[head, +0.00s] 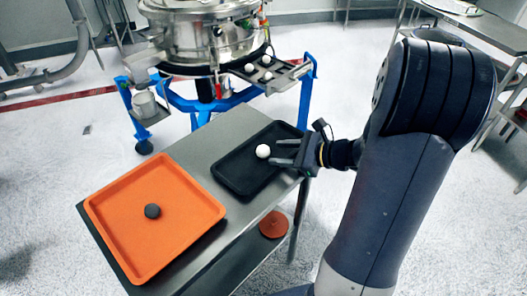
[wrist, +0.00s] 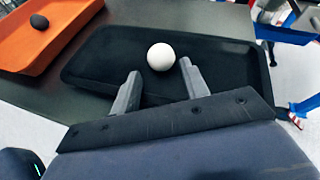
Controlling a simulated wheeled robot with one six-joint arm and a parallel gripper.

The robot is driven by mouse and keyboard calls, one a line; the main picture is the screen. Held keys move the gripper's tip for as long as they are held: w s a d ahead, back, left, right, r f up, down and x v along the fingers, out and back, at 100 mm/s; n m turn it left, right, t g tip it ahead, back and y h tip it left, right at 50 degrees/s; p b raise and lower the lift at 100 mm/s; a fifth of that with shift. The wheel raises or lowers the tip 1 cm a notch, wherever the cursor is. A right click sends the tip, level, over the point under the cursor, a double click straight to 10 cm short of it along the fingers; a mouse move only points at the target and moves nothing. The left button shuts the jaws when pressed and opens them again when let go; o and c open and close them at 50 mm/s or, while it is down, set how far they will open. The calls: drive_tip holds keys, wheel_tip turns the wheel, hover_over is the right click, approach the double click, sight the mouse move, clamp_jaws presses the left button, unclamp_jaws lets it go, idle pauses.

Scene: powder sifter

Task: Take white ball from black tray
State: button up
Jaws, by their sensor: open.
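One white ball (head: 263,151) lies in the black tray (head: 232,181) on the metal table. In the wrist view the white ball (wrist: 161,57) sits just beyond and between my fingertips, inside the black tray (wrist: 90,68). My gripper (head: 283,153) reaches in from the right over the tray. Its two fingers (wrist: 160,69) are apart, with nothing between them. The ball looks close to the fingertips; I cannot tell whether they touch it.
An orange tray (head: 118,222) with a dark ball (head: 152,211) stands left on the metal table (head: 195,148). A steel sifter (head: 205,32) on a blue frame stands behind, with several white balls on its side shelf. A red-orange round object (head: 273,224) sits below the table top.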

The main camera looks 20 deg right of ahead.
sight(269, 152)
drive_tip(key=shift+x, duration=2.3)
drive_tip(key=shift+r, duration=0.1)
drive_tip(key=shift+c, duration=0.4)
drive_tip(key=c, duration=0.6)
